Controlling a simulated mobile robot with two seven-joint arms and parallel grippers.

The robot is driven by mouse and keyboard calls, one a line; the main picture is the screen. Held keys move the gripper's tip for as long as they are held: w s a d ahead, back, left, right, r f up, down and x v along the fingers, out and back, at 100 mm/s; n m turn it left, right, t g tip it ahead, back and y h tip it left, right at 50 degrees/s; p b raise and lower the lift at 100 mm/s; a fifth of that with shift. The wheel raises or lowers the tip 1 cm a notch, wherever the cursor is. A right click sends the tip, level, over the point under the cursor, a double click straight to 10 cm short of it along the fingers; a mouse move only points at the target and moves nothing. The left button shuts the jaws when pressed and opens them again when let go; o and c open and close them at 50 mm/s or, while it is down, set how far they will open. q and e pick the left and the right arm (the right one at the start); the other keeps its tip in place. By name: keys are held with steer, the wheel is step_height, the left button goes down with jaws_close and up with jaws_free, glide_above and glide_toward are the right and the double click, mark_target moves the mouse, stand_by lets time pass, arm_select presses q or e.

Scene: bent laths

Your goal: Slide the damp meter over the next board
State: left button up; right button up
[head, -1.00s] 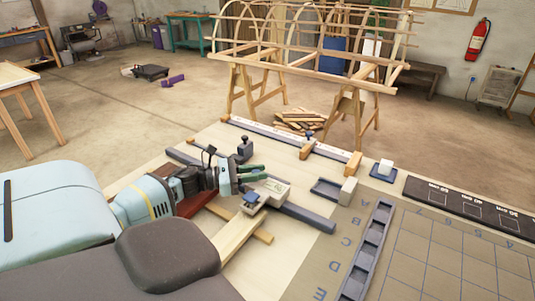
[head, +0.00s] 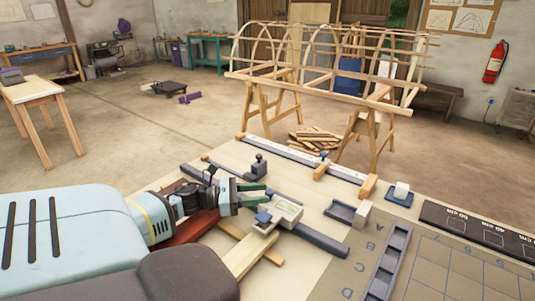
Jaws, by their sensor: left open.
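The damp meter is most likely the small pale box (head: 288,211) with a darker face, in the middle of the bench in the head view. My left gripper (head: 268,192) comes in from the left with green fingers. It is open and empty, just behind and left of the box, apart from it as far as I can tell. A pale board (head: 247,258) runs toward me below the box, with a blue-topped piece (head: 264,217) at its far end. A reddish board (head: 196,228) lies left of it, partly under my arm. My right gripper is not in view.
A dark grey bar (head: 320,240) crosses the bench beside the box. A knobbed grey block (head: 258,167) stands behind the gripper.

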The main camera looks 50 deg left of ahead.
arm_select(q)
steer(key=shift+v, duration=2.2)
